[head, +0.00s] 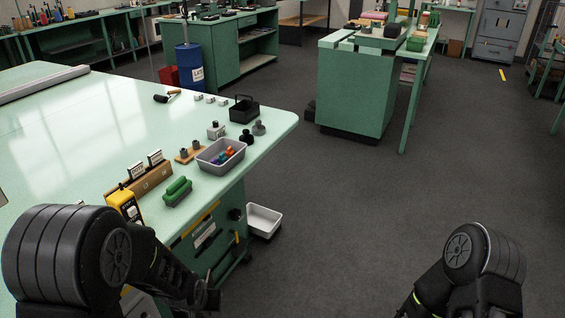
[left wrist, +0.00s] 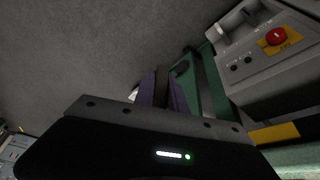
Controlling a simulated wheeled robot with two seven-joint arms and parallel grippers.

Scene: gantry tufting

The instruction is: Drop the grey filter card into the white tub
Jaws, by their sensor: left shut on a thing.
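The white tub (head: 264,220) stands on the floor against the right side of the green workbench, open at the top. A small pale patch, perhaps its edge, shows beside the fingers in the left wrist view. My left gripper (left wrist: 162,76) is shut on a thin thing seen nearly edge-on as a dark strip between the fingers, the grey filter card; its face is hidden. In the head view my left arm reaches down beside the bench front, and the card cannot be made out. My right arm is at the bottom right; its gripper is out of frame.
The bench top (head: 70,130) carries a grey bin (head: 221,155) of coloured pieces, a green brush (head: 177,190) and a black caddy (head: 244,110). A control box with a red button (left wrist: 277,37) is close to my left gripper. The floor right of the tub is clear.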

